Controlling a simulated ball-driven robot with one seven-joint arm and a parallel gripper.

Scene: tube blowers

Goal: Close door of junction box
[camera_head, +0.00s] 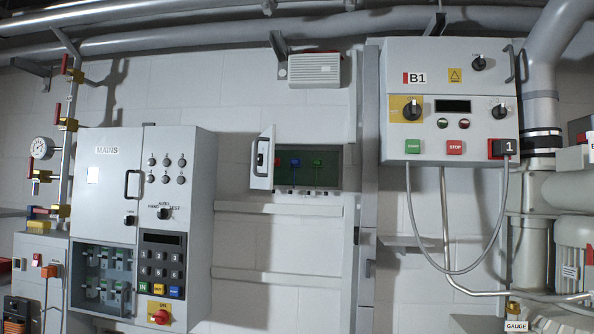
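The junction box (324,168) is mounted on the wall near the middle of the view.
A grey MAINS cabinet (196,155) stands to the left of the door, with a gap of wall between. The B1 control box (432,90) is at upper right, with a cable looping below. A vertical grey post (367,220) runs right of the junction box. A small vented box (314,70) hangs above.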

